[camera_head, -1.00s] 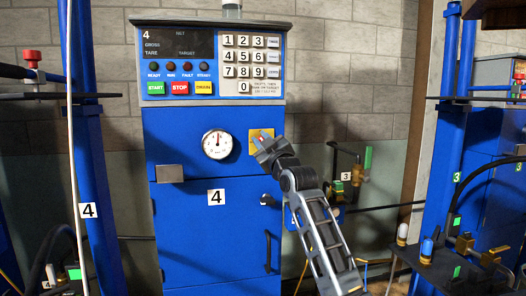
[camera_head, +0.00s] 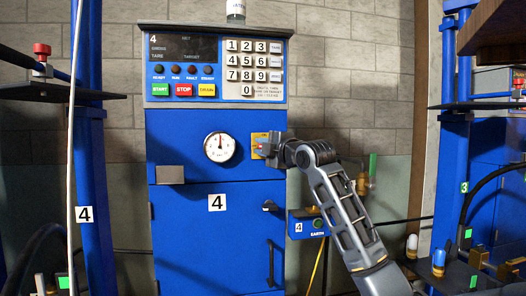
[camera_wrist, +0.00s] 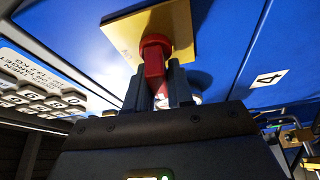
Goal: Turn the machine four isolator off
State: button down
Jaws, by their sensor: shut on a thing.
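Machine four is the blue cabinet (camera_head: 217,240) marked 4, with a keypad panel above. Its isolator is a red handle (camera_wrist: 154,58) on a yellow plate (camera_wrist: 120,30). In the head view the yellow plate (camera_head: 257,146) sits right of the dial, and my gripper hides most of the handle. My gripper (camera_head: 272,148) reaches it from the right. In the wrist view the two fingers of my gripper (camera_wrist: 158,90) stand on either side of the red handle, shut on it.
A round dial gauge (camera_head: 219,147) is left of the isolator. The keypad (camera_head: 253,66) is above it. A blue earth box (camera_head: 312,224) is below right. Blue posts (camera_head: 90,170) with a white cable stand at the left, and another blue frame (camera_head: 452,160) at the right.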

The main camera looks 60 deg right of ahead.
jog(key=shift+f+n, duration=0.15)
jog(key=shift+n, duration=0.35)
jog(key=shift+g, duration=0.3)
jog(key=c, duration=1.1)
grip_release()
jog(key=shift+v, duration=3.9)
jog(key=shift+w, duration=0.1)
